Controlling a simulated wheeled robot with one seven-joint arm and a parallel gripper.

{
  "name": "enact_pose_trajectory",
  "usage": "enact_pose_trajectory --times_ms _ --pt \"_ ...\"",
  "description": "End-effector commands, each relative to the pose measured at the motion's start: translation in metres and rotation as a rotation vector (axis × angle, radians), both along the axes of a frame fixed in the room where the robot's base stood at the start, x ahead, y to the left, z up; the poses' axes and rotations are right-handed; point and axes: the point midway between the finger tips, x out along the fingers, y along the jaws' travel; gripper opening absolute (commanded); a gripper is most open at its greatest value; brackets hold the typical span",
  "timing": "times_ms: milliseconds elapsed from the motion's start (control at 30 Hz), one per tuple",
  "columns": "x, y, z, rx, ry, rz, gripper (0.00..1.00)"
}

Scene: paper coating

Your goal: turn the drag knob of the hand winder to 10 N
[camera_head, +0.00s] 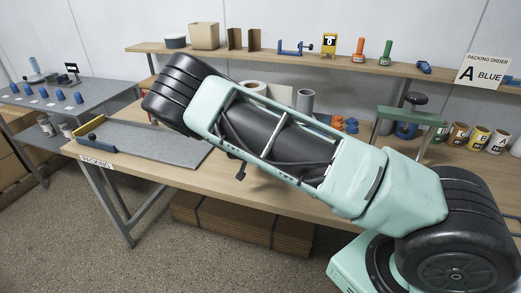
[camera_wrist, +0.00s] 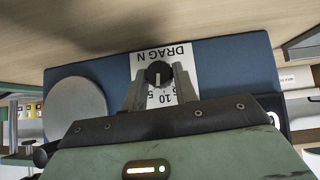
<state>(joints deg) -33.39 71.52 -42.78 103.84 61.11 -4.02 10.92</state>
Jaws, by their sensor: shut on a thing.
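In the wrist view, the hand winder is a blue body (camera_wrist: 232,70) with a round grey disc (camera_wrist: 78,98) at its left. A white label (camera_wrist: 182,58) on it reads DRAG N upside down. The black drag knob (camera_wrist: 158,73) has a white pointer line, which points down the picture toward the printed 10, though the exact setting is hard to tell. My gripper (camera_wrist: 159,76) is shut on the knob, a grey finger at each side. The fingers partly cover the scale numbers. In the head view my arm crosses the bench and the gripper is hidden.
The wooden bench (camera_head: 145,165) carries a grey tray (camera_head: 150,142) at left. A green-topped frame (camera_head: 413,115) and several labelled jars (camera_head: 457,135) stand at right. A shelf (camera_head: 285,58) behind holds bottles and a clamp. A packing order sign (camera_head: 482,70) hangs right.

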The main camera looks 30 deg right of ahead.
Motion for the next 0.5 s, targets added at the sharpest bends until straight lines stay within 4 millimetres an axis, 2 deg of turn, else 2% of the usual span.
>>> enact_pose_trajectory --times_ms 500 --pt "0.0019 0.0015 -0.0008 -0.083 0.105 0.002 0.06"
